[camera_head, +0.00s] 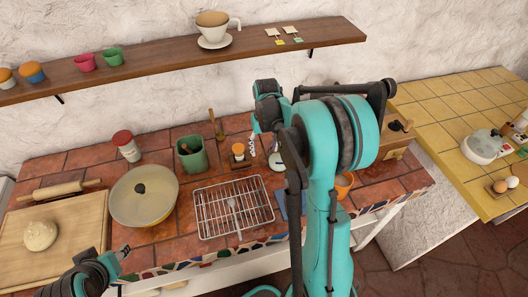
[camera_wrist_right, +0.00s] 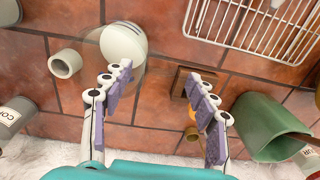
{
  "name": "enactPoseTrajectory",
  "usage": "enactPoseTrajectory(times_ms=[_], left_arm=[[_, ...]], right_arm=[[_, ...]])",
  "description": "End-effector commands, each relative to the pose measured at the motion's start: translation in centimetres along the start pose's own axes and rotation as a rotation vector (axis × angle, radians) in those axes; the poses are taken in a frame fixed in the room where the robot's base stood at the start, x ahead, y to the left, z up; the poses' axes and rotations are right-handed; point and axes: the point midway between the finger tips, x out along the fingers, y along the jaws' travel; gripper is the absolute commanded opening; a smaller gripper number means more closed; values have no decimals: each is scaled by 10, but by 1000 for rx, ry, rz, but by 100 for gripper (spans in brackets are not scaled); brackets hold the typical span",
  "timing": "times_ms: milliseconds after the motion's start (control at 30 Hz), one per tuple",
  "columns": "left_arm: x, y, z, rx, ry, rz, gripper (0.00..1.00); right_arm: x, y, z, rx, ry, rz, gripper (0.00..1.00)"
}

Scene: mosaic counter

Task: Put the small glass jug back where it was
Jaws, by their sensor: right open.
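I cannot clearly make out the small glass jug. In the right wrist view, a faint see-through shape (camera_wrist_right: 93,45) beside a pale round object (camera_wrist_right: 122,40) may be glass. My right gripper (camera_head: 262,140) is over the back of the tiled counter, beside the orange-topped jar (camera_head: 238,149) on its small wooden board (camera_head: 240,162). In the wrist view its two padded fingers (camera_wrist_right: 165,108) are spread, with bare tiles between them. My left gripper (camera_head: 123,254) is low at the front left; whether it is open does not show.
A red-lidded jar (camera_head: 126,146) is behind. My right arm hides part of the counter. A shelf (camera_head: 160,59) runs above.

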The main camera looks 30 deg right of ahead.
Motion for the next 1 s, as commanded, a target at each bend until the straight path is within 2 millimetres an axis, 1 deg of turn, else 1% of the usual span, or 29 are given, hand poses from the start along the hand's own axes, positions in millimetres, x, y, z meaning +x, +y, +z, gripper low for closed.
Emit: enactPoseTrajectory(times_ms=[33,200,300,467,567,667,767,800,867,900,1000], left_arm=[[-4,0,-3,0,0,0,40],[-10,0,-7,0,0,0,40],[-12,0,-9,0,0,0,40],[-14,0,-10,0,0,0,40],[-14,0,-10,0,0,0,40],[-14,0,-10,0,0,0,40],[-14,0,-10,0,0,0,40],[-14,0,-10,0,0,0,40],[-14,0,-10,0,0,0,40],[-13,0,-10,0,0,0,40],[-13,0,-10,0,0,0,40]], right_arm=[[-16,0,0,0,0,0,59],[-52,0,0,0,0,0,59],[-67,0,0,0,0,0,59],[-81,-1,1,-2,3,0,59],[-91,-9,10,-13,26,2,59],[-106,-26,30,-41,83,5,59],[-123,-48,60,-81,170,6,59],[-128,-57,73,-98,207,5,59],[-134,-68,93,-123,264,2,59],[-136,-76,106,-139,301,-2,59],[-137,-90,138,-178,393,-14,59]])
